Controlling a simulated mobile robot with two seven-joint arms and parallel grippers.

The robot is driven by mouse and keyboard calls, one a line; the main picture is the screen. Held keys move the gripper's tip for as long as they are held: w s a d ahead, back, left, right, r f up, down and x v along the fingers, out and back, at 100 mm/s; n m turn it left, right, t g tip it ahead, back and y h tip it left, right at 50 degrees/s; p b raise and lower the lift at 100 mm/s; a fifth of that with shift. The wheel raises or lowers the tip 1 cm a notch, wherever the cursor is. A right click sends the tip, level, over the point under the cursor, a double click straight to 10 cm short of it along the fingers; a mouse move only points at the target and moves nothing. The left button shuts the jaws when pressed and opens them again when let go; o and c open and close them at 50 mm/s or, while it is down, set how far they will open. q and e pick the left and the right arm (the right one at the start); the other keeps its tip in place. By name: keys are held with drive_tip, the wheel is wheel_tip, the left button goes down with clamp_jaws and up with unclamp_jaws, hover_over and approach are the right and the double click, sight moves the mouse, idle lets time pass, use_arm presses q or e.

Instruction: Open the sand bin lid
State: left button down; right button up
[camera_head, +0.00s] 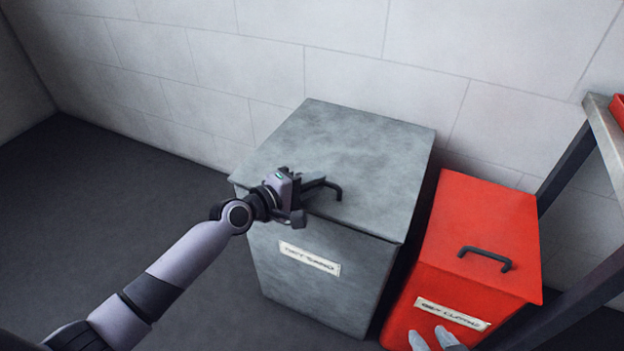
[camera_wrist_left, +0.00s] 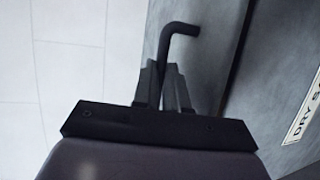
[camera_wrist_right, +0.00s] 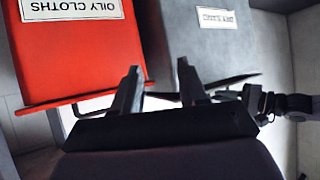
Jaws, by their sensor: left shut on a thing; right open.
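The grey sand bin (camera_head: 320,275) stands against the wall with a "DRY SAND" label (camera_head: 310,258) on its front. Its flat grey lid (camera_head: 345,145) looks down on the box, with no clear gap in the head view. My left gripper (camera_head: 308,190) is at the front of the lid, shut on the black lid handle (camera_head: 336,190). The bent handle end (camera_wrist_left: 182,28) sticks out past the fingers in the left wrist view.
A red bin (camera_head: 485,220) labelled "OILY CLOTHS" stands close to the right of the sand bin, with a black handle (camera_head: 485,258). Pale, unclear shapes (camera_head: 440,338) show before it. A dark-framed bench (camera_head: 606,140) stands at the right. Floor at the left is clear.

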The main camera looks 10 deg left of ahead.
use_arm(q)
wheel_tip(320, 180, up, 3)
drive_tip(key=p, duration=0.2)
drive_tip(key=shift+w+p, duration=0.15)
drive_tip(key=shift+p, duration=0.25)
drive_tip(key=shift+g+y, duration=0.4)
drive_tip(key=shift+g, duration=0.2)
drive_tip(key=r+p, duration=0.2)
drive_tip(key=p, duration=0.1)
drive_tip(key=w+r+p, duration=0.1)
drive_tip(key=r+p, duration=0.1)
drive_tip(key=p, duration=0.1)
drive_tip(key=shift+d, duration=0.2)
drive_tip(key=w+d+r+g+p, duration=0.1)
drive_tip(key=w+r+p, duration=0.2)
drive_tip(key=r+p, duration=0.2)
drive_tip(key=w+d+r+n+g+y+p, duration=0.1)
drive_tip(key=w+r+p, duration=0.3)
drive_tip(key=r+p, duration=0.2)
drive_tip(key=shift+w+d+r+g+y, duration=0.3)
drive_tip(key=shift+r+g, duration=0.1)
drive_tip(key=shift+r, duration=0.85)
use_arm(e)
wheel_tip(320, 180, up, 15)
drive_tip(key=s+d+h, duration=0.1)
drive_tip(key=s+d, duration=0.1)
drive_tip(key=shift+d+r+g, duration=0.2)
drive_tip(key=shift+d+g, duration=0.1)
drive_tip(key=shift+d, duration=0.1)
drive_tip(key=shift+s, duration=0.1)
